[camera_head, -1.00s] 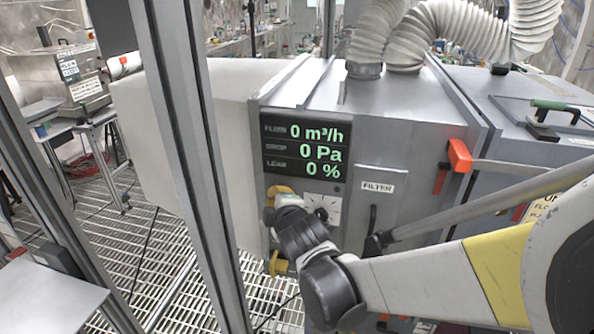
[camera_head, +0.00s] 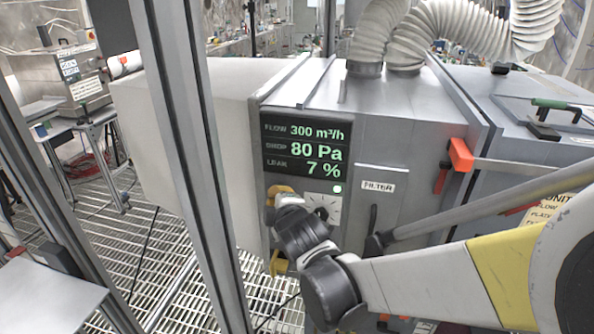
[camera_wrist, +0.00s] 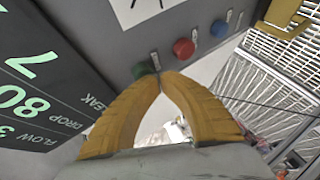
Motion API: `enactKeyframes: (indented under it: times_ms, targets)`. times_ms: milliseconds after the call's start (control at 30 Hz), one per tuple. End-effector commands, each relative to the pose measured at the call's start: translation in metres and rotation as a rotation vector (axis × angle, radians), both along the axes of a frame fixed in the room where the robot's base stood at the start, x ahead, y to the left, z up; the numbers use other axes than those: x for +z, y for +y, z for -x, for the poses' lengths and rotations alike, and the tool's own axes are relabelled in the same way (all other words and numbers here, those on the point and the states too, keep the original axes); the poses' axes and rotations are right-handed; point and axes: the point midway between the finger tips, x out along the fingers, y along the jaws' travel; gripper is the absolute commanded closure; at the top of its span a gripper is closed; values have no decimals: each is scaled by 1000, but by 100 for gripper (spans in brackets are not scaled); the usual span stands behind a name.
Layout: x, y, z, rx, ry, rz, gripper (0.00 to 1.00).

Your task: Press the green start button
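The green button (camera_wrist: 143,69) is on the grey machine panel in the wrist view, partly covered by my fingertips. My gripper (camera_wrist: 161,74) has its two yellow fingers together at the tips, with nothing seen between them. The tips are at the green button's edge; whether they touch it is hard to tell. In the head view my gripper (camera_head: 279,191) is at the panel below the display, and the buttons are hidden behind my wrist. The display (camera_head: 302,146) reads flow 300 m³/h, drop 80 Pa, leak 7 %. A small green lamp (camera_head: 337,189) is lit below it.
A red button (camera_wrist: 184,48) and a blue button (camera_wrist: 218,28) sit in line beside the green one. A yellow bracket (camera_wrist: 286,17) sticks out past them. A filter door handle (camera_head: 372,222) and a red-ended lever (camera_head: 460,156) are to the right.

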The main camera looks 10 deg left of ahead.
Motion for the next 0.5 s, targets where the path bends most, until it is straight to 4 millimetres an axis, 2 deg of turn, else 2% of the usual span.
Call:
enactKeyframes:
  times_ms: [500]
  targets:
    - [0,5,50,3,0,1,100]
